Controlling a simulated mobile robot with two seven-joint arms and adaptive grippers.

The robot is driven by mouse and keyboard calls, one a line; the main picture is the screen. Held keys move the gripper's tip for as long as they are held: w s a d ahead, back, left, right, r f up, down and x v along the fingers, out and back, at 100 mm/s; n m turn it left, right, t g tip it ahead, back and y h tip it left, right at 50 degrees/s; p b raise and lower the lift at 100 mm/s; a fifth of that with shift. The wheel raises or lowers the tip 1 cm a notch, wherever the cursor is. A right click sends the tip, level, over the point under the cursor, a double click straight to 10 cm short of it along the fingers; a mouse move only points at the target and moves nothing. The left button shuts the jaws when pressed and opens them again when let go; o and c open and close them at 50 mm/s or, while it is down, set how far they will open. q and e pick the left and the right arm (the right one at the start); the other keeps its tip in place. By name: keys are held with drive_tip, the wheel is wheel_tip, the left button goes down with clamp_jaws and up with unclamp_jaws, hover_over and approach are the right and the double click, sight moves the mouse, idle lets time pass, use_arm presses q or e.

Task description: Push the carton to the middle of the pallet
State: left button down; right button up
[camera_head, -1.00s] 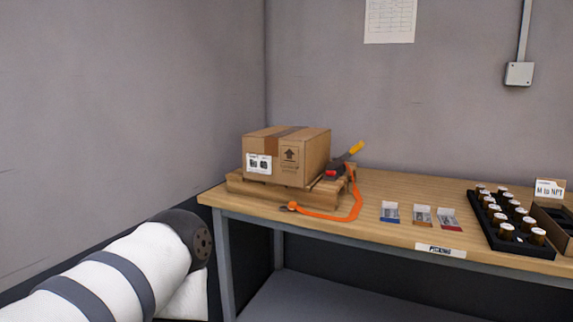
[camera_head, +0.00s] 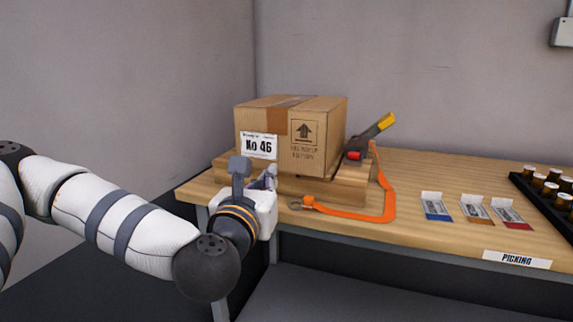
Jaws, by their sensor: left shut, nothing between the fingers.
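The brown carton (camera_head: 318,118) stands upright on the wooden pallet (camera_head: 350,188) at the back left of the bench. My left gripper (camera_head: 270,178) is shut and empty, in front of the carton's lower front face. I cannot tell whether it touches the carton. It hides part of the pallet's front. My right gripper is not in view.
Grey walls meet behind.

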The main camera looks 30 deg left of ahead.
sight(287, 155)
use_arm(q)
drive_tip(key=x, duration=1.2)
drive_tip(key=shift+w+f, duration=0.2)
drive_tip(key=shift+w, duration=0.1)
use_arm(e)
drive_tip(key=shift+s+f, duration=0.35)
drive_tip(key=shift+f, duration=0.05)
use_arm(q)
drive_tip(key=shift+a, duration=0.1)
